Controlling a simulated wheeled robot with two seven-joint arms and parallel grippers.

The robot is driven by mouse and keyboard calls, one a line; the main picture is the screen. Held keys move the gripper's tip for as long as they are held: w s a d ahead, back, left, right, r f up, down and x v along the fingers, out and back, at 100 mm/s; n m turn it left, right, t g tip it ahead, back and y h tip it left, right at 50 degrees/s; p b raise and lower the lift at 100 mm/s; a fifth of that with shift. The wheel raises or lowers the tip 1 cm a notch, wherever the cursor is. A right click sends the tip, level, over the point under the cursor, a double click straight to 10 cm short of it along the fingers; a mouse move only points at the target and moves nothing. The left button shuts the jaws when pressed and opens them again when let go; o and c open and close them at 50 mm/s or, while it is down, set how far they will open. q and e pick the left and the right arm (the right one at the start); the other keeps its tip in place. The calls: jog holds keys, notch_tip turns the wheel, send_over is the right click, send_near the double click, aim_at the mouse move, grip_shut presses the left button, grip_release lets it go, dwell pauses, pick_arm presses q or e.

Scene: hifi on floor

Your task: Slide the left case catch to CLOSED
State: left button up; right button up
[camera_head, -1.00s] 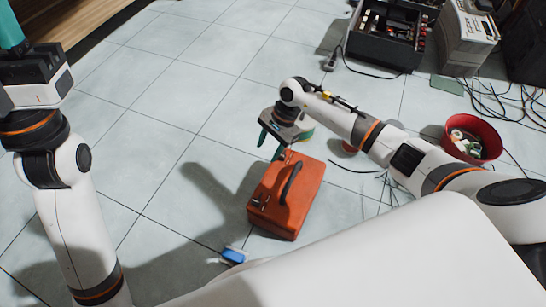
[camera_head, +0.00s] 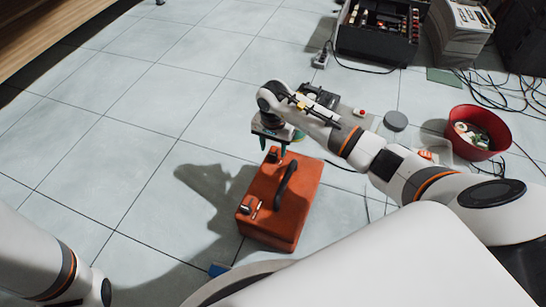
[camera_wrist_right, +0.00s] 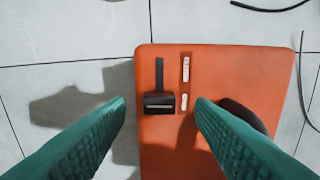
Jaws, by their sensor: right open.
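The orange case (camera_head: 292,215) stands on the tiled floor with a dark handle (camera_head: 285,184) on top. My right gripper (camera_head: 280,146) is open above its far end, fingers pointing down. In the right wrist view, a black catch (camera_wrist_right: 159,104) sits at the near end of a dark slot (camera_wrist_right: 159,72) in the orange top (camera_wrist_right: 220,62). The open green fingers are on either side of it, apart from it. Pale label strips (camera_wrist_right: 186,69) lie beside the slot, too small to read. Another catch (camera_head: 248,203) shows at the case's near end. My left gripper is out of view.
A red bucket (camera_head: 494,148) with odds and ends stands to the right. An open black equipment box (camera_head: 375,48) and loose cables (camera_head: 490,88) lie farther back. The floor left of the case is clear.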

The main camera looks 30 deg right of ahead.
aim_at(273, 157)
jog(key=shift+f+b, duration=0.5)
jog(key=shift+f, duration=0.75)
jog(key=shift+c, duration=0.6)
grip_shut()
